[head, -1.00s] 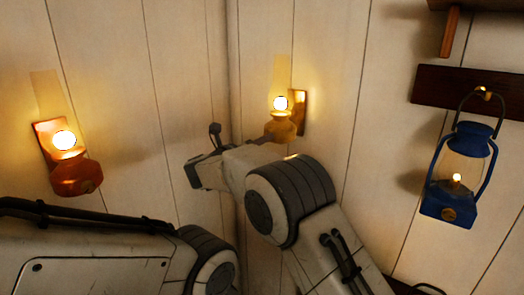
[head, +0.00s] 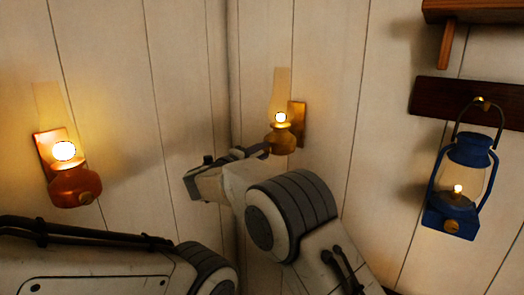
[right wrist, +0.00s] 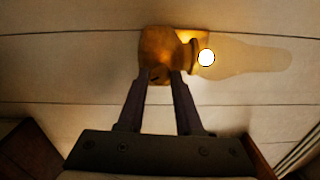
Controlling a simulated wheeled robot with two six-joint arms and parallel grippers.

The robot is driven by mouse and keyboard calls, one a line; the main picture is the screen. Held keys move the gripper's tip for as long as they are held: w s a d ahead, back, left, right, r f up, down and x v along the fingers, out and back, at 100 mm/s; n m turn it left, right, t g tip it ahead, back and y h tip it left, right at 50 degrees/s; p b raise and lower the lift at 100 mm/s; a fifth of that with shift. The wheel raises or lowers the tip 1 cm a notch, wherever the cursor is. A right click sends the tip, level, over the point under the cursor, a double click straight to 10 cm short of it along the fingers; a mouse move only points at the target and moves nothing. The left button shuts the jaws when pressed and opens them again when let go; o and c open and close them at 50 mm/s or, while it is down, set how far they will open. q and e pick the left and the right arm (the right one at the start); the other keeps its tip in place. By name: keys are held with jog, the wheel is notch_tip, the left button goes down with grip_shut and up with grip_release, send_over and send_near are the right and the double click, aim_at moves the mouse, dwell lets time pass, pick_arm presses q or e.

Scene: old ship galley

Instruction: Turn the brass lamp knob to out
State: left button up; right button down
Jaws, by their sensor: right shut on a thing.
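The brass lamp (head: 281,138) hangs on the wall right of the corner, with a small lit flame in its clear glass chimney. My right gripper (head: 264,150) reaches its lower front from the left. In the right wrist view the fingers (right wrist: 160,77) are shut at the front of the brass lamp (right wrist: 158,45), on its knob, which they mostly hide. How far the knob is turned cannot be read. My left gripper is out of view; only part of that arm shows at lower left.
A copper-red lamp (head: 73,187) glows brightly on the left wall. A blue lantern (head: 455,212) with a small flame hangs from a dark wooden rail (head: 440,100) at the right. A wooden shelf (head: 475,12) is above it. The wall between is bare.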

jog(key=n+p, duration=0.4)
jog(key=n, duration=0.3)
jog(key=shift+a+n, duration=0.15)
jog(key=shift+n, duration=0.15)
jog(key=n+p, duration=0.3)
jog(key=n, duration=0.1)
jog(key=shift+n, duration=0.3)
jog(key=n+p, duration=0.2)
jog(key=n, duration=0.1)
jog(key=shift+n, duration=0.3)
jog(key=n+p, duration=0.3)
jog(key=shift+f+n, duration=0.1)
jog(key=shift+n, duration=0.2)
jog(key=n+p, duration=0.2)
jog(key=n, duration=0.1)
jog(key=shift+n, duration=0.3)
jog(key=n+p, duration=0.1)
jog(key=n, duration=0.2)
jog(key=shift+s+n+p, duration=0.1)
jog(key=shift+n+p, duration=0.2)
jog(key=shift+p, duration=0.05)
jog(key=shift+f+n+p, duration=0.15)
jog(key=shift+n+p, duration=0.6)
jog(key=shift+n, duration=1.05)
